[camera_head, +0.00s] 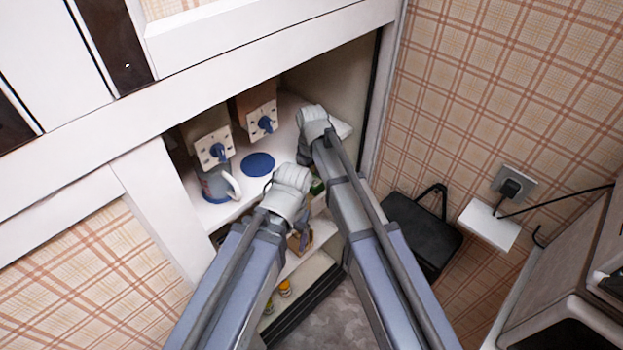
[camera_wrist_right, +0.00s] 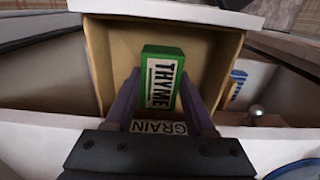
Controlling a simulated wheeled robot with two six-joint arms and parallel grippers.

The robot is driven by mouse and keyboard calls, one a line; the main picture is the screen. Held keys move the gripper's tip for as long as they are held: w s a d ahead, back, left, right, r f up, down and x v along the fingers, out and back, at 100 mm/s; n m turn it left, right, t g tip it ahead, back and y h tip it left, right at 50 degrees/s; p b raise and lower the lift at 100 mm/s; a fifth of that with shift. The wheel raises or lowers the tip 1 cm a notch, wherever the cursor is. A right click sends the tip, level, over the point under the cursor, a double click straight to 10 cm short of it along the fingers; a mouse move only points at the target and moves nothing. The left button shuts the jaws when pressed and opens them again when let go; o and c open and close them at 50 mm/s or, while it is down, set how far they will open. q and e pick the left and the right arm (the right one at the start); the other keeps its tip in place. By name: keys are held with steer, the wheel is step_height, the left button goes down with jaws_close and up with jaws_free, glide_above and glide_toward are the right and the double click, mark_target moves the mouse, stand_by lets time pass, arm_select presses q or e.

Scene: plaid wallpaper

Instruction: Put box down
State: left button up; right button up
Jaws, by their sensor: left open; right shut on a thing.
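The box (camera_wrist_right: 165,82) is a green carton with a white THYME label. In the right wrist view it stands between the two dark fingers of my right gripper (camera_wrist_right: 160,90), which is shut on it. Behind and around it are the beige walls of an open wooden drawer or bin (camera_wrist_right: 110,50); a GRAIN label shows below the box. I cannot tell whether the box touches the bottom. In the head view my right wrist (camera_head: 315,124) reaches into the open cabinet. My left gripper (camera_head: 290,186) is lower, at the cabinet's front; its fingers are mostly hidden.
The white cabinet shelf (camera_head: 238,206) carries a pitcher (camera_head: 217,184), a blue disc (camera_head: 258,164) and two white-fronted drawers (camera_head: 214,148) with blue marks. Small jars (camera_head: 285,288) stand on a lower shelf. A black chair or bin (camera_head: 425,232) and a white wall ledge (camera_head: 489,226) are right.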

steer(key=shift+f, duration=0.25)
steer(key=o, duration=1.3)
steer(key=shift+o, duration=0.2)
steer(key=shift+r, duration=0.15)
step_height(320, 180, up, 13)
steer(key=p, duration=1.3)
